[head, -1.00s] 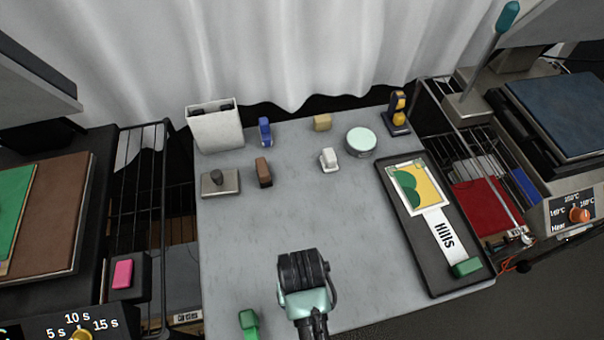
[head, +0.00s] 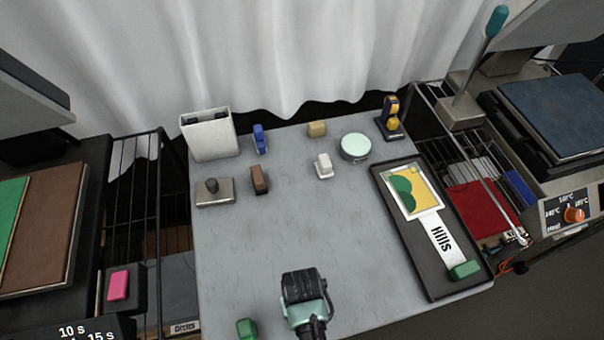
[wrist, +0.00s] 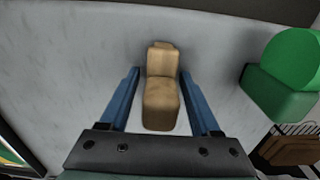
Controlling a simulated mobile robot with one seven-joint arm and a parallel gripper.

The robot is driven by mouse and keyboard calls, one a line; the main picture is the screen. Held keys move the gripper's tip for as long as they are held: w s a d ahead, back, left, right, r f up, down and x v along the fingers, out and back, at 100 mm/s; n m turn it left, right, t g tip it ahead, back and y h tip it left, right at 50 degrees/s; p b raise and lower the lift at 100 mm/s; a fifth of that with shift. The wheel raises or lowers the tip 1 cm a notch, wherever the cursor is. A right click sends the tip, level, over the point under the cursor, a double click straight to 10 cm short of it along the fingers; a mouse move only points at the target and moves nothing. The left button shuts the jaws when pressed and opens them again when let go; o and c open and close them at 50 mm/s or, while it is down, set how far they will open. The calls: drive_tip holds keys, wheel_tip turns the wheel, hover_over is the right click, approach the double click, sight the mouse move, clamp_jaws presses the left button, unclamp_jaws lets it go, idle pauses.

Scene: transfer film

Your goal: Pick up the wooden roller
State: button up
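A tan, wood-coloured piece, which looks like the wooden roller (wrist: 161,95), lies on the grey table in the wrist view. My gripper (wrist: 160,72) is open, with one blue finger on each side of it. A gap shows between the piece and each finger. In the head view my gripper (head: 304,292) is low over the front of the table and hides this piece.
A green block (head: 247,328) is left of my gripper; it is at right in the wrist view (wrist: 288,75). A black tray (head: 405,240) with a "Hills" strip lies on the right. Small blocks and a round tin (head: 355,147) stand farther back. The table's middle is clear.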

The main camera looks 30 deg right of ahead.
clamp_jaws()
drive_tip(key=r, duration=0.9)
drive_tip(key=shift+w+a+r+p, duration=0.1)
drive_tip(key=shift+w+r+p, duration=0.1)
drive_tip(key=shift+p, duration=0.15)
drive_tip(key=w+a+r+n, duration=0.3)
drive_tip(key=w+a+r, duration=0.3)
drive_tip(key=w+a, duration=0.2)
drive_tip(key=shift+w+a, duration=0.15)
drive_tip(key=shift+a, duration=0.5)
